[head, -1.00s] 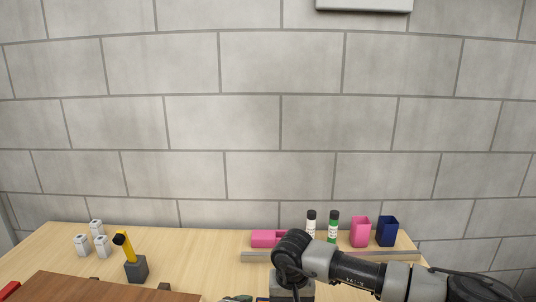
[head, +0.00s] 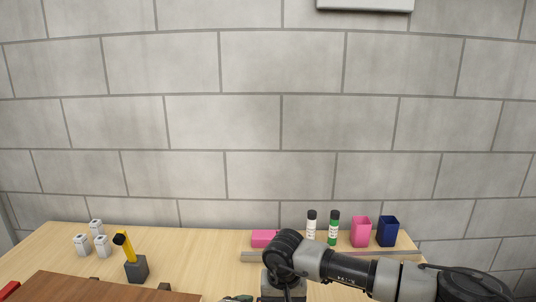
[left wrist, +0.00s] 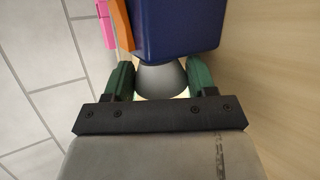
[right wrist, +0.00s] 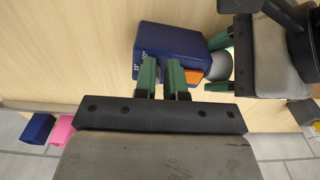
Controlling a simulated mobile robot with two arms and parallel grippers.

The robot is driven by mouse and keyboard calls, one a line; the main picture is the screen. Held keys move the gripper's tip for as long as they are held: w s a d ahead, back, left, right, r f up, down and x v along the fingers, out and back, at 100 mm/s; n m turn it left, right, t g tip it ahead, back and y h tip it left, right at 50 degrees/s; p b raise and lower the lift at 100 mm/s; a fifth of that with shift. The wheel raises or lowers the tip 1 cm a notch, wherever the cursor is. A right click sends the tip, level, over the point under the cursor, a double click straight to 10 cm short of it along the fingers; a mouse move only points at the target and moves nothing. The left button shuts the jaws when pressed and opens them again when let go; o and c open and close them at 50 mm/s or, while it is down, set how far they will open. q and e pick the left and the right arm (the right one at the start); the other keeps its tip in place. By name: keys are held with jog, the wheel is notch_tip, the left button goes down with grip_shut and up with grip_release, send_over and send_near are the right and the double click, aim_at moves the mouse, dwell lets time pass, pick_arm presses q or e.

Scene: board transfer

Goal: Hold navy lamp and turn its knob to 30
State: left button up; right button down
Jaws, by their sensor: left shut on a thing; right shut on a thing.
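The navy lamp (left wrist: 178,28) shows a boxy dark blue body with a grey cone-shaped part (left wrist: 163,80) in the left wrist view. My left gripper (left wrist: 163,82) is shut on that grey part, a finger on each side. In the right wrist view the lamp (right wrist: 172,42) bears small white marks that look like 15 and 30 near its left edge. The knob's exact setting cannot be read. The head view shows neither gripper clearly.
On the table (head: 190,250) stand a pink cup (head: 361,232), a navy cup (head: 388,231), two capped bottles (head: 333,227), white containers (head: 101,245) and a yellow-black object on a dark block (head: 136,268). A brown board (head: 90,288) lies front left.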

pick_arm(q)
jog(key=shift+w+d+r, duration=0.1)
jog(key=shift+d+r, duration=0.2)
pick_arm(e)
jog(key=shift+s+a+f, duration=0.35)
jog(key=shift+s+f, duration=0.25)
jog(key=shift+s, duration=0.05)
pick_arm(q)
jog(key=shift+w+a+f, duration=0.15)
jog(key=shift+f, duration=0.15)
jog(key=shift+a, duration=0.1)
pick_arm(e)
notch_tip(320, 180, up, 6)
jog(key=shift+w+d+r, duration=0.15)
jog(key=shift+w, duration=0.1)
pick_arm(q)
jog(key=shift+f, duration=0.1)
jog(key=o, duration=1.1)
jog(key=shift+f, duration=0.1)
jog(key=shift+s, duration=0.2)
pick_arm(e)
jog(key=shift+w, duration=0.1)
